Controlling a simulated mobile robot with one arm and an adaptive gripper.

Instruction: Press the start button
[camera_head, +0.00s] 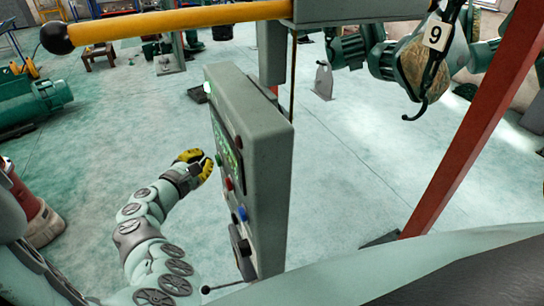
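A grey control box (262,140) hangs upright in the middle of the view, its panel facing left and seen at a steep angle. The panel carries a lit green display (226,150), a red button (229,184), a blue button (242,214) and a small pale green light or button (208,87) near the top. I cannot tell which one is the start button. My gripper (204,163), yellow and black, is just left of the panel at display height, and its tips point toward it. I cannot tell whether it touches the panel, and nothing shows in it.
A yellow bar (180,22) with a black ball end runs above the box. A hook block marked 9 (425,60) hangs at the upper right. A red post (470,130) slants down on the right. A green motor (35,98) lies at the left. Floor behind is mostly clear.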

